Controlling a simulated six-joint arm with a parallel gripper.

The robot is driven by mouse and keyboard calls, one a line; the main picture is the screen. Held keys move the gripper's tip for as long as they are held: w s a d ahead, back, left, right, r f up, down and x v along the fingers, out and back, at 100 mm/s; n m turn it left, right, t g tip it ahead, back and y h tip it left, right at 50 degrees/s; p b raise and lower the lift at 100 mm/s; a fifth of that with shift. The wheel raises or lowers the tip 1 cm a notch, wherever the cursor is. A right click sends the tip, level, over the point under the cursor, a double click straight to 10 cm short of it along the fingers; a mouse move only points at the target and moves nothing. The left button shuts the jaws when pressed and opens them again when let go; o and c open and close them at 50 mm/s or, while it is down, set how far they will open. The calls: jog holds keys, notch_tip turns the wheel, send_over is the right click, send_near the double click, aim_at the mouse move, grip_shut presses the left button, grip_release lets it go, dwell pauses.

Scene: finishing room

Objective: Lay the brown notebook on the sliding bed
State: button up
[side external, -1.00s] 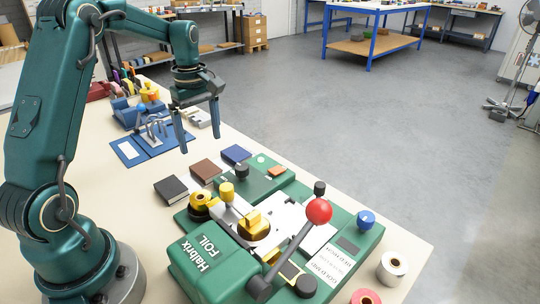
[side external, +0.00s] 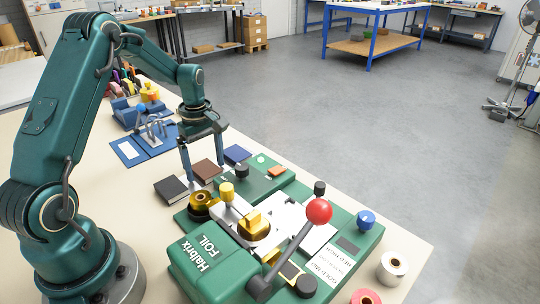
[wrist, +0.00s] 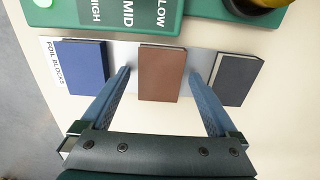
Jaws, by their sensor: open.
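The brown notebook (side external: 207,170) lies flat between a blue and a black one, beside the green foil press. In the wrist view the brown notebook (wrist: 162,76) is centred between my fingers, with a gap on each side. My gripper (side external: 206,166) points down, open and empty, its fingertips low around the notebook; their exact height is hard to tell. It also shows in the wrist view (wrist: 160,72). A pale metal plate (side external: 288,216) on the press looks like the sliding bed. A brass piece and the lever partly hide it.
The black notebook (side external: 171,188) and blue notebook (side external: 236,154) lie close on either side. The press (side external: 205,262) carries a red-knobbed lever (side external: 319,211) and upright knobs. Foil rolls (side external: 392,268) stand front right.

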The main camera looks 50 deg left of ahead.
aim_at(206, 168)
jog(key=c, duration=1.2)
jog(key=shift+r, duration=3.75)
jog(key=shift+c, duration=0.2)
jog(key=shift+d+r+n, duration=0.1)
jog(key=shift+r+n, duration=0.1)
jog(key=shift+n, duration=1.2)
jog(key=w+d, duration=0.1)
jog(key=d, duration=0.3)
jog(key=w+d, duration=0.2)
jog(key=d, duration=0.2)
jog(key=w+d+r, duration=0.1)
jog(key=d, duration=0.3)
jog(key=shift+w, duration=0.25)
jog(key=s+d+m, duration=0.1)
jog(key=d+m, duration=0.2)
jog(key=d, duration=1)
jog(key=shift+d+f, duration=0.2)
jog(key=shift+f, duration=2.7)
